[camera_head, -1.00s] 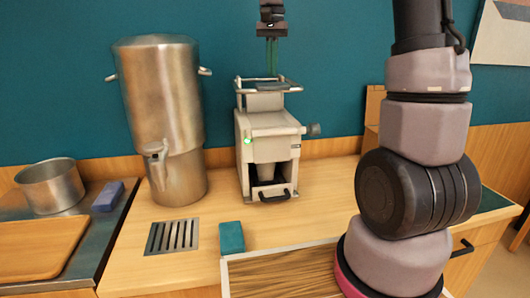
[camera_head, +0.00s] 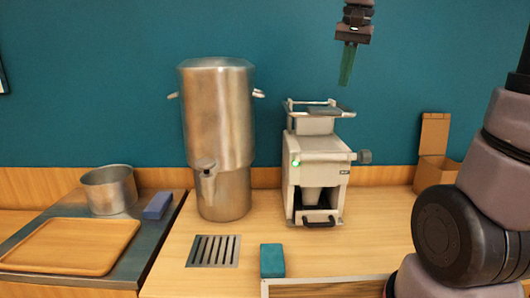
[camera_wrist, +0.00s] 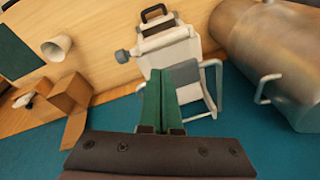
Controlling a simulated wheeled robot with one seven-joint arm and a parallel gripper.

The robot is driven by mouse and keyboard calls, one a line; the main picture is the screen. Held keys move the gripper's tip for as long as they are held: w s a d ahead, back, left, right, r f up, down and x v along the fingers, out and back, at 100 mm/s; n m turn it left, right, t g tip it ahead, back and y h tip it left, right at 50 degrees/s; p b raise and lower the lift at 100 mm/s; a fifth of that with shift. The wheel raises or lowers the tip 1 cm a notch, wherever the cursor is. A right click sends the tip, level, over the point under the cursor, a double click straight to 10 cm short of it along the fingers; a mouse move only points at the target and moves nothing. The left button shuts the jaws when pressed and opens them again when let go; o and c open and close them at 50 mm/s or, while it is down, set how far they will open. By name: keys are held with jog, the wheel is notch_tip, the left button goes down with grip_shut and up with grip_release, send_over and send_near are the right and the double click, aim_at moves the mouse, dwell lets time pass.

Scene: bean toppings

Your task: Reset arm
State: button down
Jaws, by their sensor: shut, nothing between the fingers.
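My gripper (camera_head: 346,80) hangs in the air above and slightly right of the grey-white coffee machine (camera_head: 316,145), pointing down. Its green fingers are together with nothing between them. In the wrist view the shut fingers (camera_wrist: 160,72) overlap the machine (camera_wrist: 172,45), whose top tray lies beside them. The gripper appears apart from the machine. The machine has a green light at its front and a black handle low down.
A large steel urn (camera_head: 218,130) stands left of the machine. A drain grate (camera_head: 214,251) and a teal block (camera_head: 272,260) lie in front. A steel pot (camera_head: 110,190), blue sponge (camera_head: 158,205) and wooden tray (camera_head: 70,246) are left.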

jog(key=s+d+f+t, duration=0.1)
jog(key=s+t, duration=0.1)
jog(key=s, duration=0.5)
jog(key=s+d+f+t+y, duration=0.1)
jog(key=s+d+f+t, duration=0.1)
jog(key=s, duration=0.5)
jog(key=shift+s+d+n+t, duration=0.15)
jog(key=shift+d+n+t, duration=0.05)
jog(key=shift+n+t, duration=0.2)
dwell(0.4)
